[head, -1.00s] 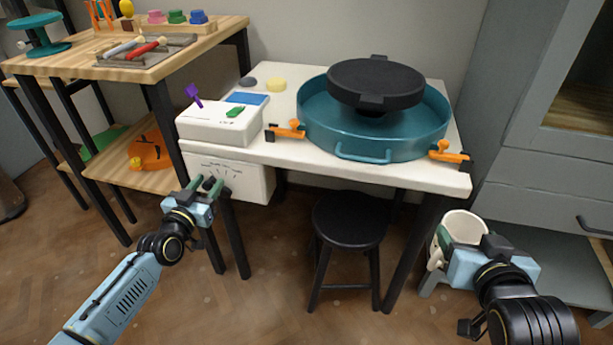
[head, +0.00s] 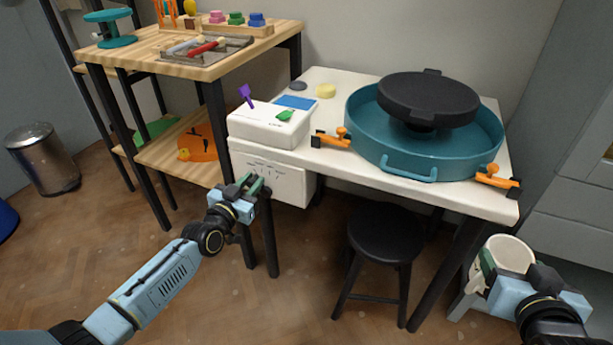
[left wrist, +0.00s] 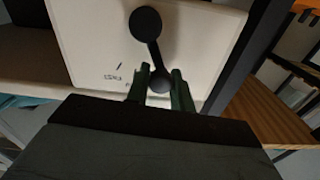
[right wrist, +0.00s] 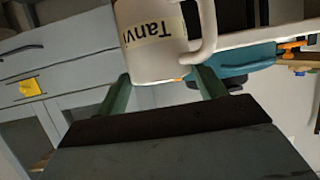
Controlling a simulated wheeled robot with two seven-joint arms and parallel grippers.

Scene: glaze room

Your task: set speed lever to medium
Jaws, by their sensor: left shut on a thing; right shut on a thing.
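The speed lever (left wrist: 154,52) is a black bar with a round pivot and a round end knob, on the front of a white control box (head: 290,184) under the table's left end. My left gripper (head: 250,186) is at the front of this box. In the left wrist view its green fingers (left wrist: 160,88) are shut on the lever's knob end. The head view shows some dial marks on the box, but my gripper hides most of the lever. My right gripper (right wrist: 163,88) is shut on a white mug (right wrist: 140,45) labelled "Tanvi", also in the head view (head: 514,252).
The white table (head: 440,196) holds a teal basin (head: 370,140) with a black wheel and orange clamps. A black stool (head: 385,238) stands beneath. A wooden shelf unit (head: 190,66) is at left, grey cabinets (head: 572,235) at right. Floor in front is clear.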

